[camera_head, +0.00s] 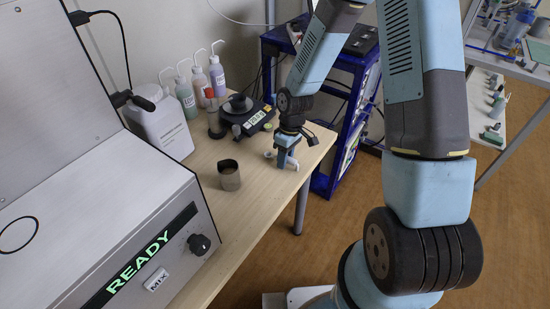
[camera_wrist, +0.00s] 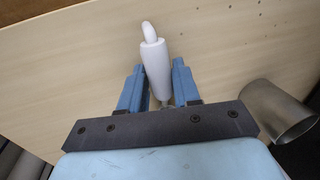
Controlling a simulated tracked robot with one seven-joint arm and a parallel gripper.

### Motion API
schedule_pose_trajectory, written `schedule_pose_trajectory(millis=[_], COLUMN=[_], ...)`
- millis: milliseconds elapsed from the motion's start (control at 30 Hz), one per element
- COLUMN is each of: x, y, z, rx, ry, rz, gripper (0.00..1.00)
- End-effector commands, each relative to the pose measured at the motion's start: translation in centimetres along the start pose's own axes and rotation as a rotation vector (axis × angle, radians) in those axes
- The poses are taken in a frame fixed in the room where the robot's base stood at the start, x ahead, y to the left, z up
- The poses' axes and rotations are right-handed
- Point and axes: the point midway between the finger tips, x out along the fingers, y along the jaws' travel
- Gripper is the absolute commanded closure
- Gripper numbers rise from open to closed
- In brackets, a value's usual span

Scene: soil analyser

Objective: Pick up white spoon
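The white spoon (camera_wrist: 155,65) shows in the wrist view as a thick white handle with a narrower rounded end pointing up the picture. Its lower part lies between the two blue fingers of my gripper (camera_wrist: 159,78). The fingers stand close along both sides of the handle; whether they press on it is not clear. In the head view my gripper (camera_head: 286,163) points down at the table's right edge, very low over the top. A small white bit of the spoon (camera_head: 268,154) shows just left of the fingers there; the rest is hidden.
A metal cup (camera_head: 229,175) stands left of my gripper; it also shows in the wrist view (camera_wrist: 277,111). A scale (camera_head: 246,116), wash bottles (camera_head: 217,74) and a white jug (camera_head: 160,125) stand behind. The analyser (camera_head: 110,220) reads READY. Bare tabletop lies in front.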

Motion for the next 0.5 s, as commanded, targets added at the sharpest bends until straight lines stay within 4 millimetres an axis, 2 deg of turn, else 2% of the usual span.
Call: schedule_pose_trajectory(millis=[67, 400, 500], x=[0.05, 0.04, 0.03], y=[-0.05, -0.09, -0.08], z=[0.04, 0.03, 0.02], rx=[0.000, -0.001, -0.001], ry=[-0.001, -0.002, -0.002], rz=[-0.001, -0.002, -0.001], gripper=[0.68, 1.00, 1.00])
